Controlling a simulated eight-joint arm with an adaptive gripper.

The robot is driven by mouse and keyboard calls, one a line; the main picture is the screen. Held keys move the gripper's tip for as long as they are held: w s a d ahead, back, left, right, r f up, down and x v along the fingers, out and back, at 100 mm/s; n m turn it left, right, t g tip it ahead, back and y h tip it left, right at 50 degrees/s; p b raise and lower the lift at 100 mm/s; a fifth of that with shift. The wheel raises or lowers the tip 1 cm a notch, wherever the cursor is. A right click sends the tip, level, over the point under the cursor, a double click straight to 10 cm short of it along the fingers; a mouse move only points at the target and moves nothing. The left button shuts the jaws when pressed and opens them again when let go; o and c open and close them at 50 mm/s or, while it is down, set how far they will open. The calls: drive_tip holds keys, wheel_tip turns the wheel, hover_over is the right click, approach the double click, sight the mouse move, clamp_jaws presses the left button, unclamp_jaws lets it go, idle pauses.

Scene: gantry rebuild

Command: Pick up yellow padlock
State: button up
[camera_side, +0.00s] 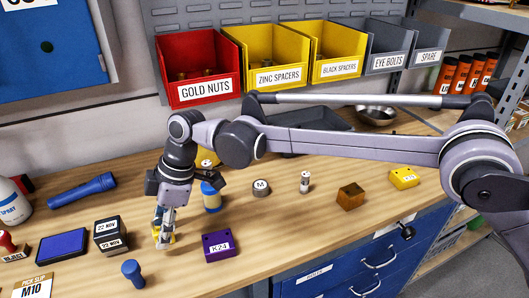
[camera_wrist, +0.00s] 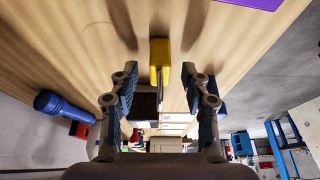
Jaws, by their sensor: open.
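A yellow piece with a grey part, which looks like the yellow padlock (camera_wrist: 160,55), lies between the fingers of my gripper (camera_wrist: 160,90) in the wrist view. The fingers stand apart on its left and right, and I see no contact. In the side view my gripper (camera_side: 165,222) points down, low over the table's front left. Only a little of the yellow padlock (camera_side: 160,243) shows there, and the fingers hide the rest.
A purple block (camera_side: 218,245) lies to the right, with a blue cylinder (camera_side: 211,199) behind. Another yellow block (camera_side: 404,178) lies far right. Bins (camera_side: 200,88) line the back wall.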

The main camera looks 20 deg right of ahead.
drive_tip(key=shift+a+f, duration=0.25)
drive_tip(key=shift+f, duration=0.4)
drive_tip(key=shift+c, duration=0.3)
clamp_jaws()
drive_tip(key=shift+r, duration=0.1)
